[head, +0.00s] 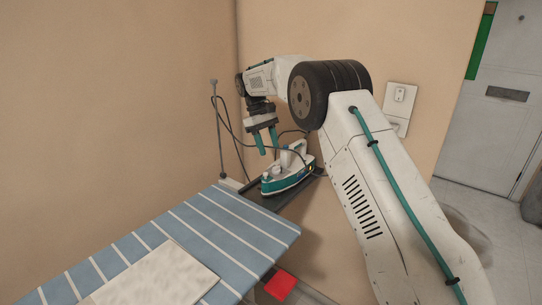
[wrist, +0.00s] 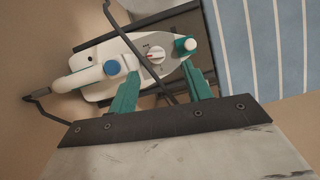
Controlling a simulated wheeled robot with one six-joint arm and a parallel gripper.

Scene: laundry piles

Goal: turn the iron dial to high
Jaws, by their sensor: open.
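The white and teal iron (head: 286,173) sits on a dark rest at the far end of the ironing board. In the wrist view the iron (wrist: 90,58) lies with its handle to the left. Its round white dial (wrist: 156,54) has a red mark and small markings around it; the setting is too small to read. My gripper (head: 268,150) points down above the iron, open and empty. In the wrist view its teal fingers (wrist: 160,73) are spread, with the dial just beyond the gap between their tips. I cannot tell whether they touch the iron.
The ironing board (head: 225,225) has a blue striped cover, with a pale folded cloth (head: 160,277) on it. A dark cord (wrist: 140,48) crosses the wrist view close to the dial. Walls stand close behind the iron. A red item (head: 280,284) lies below the board.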

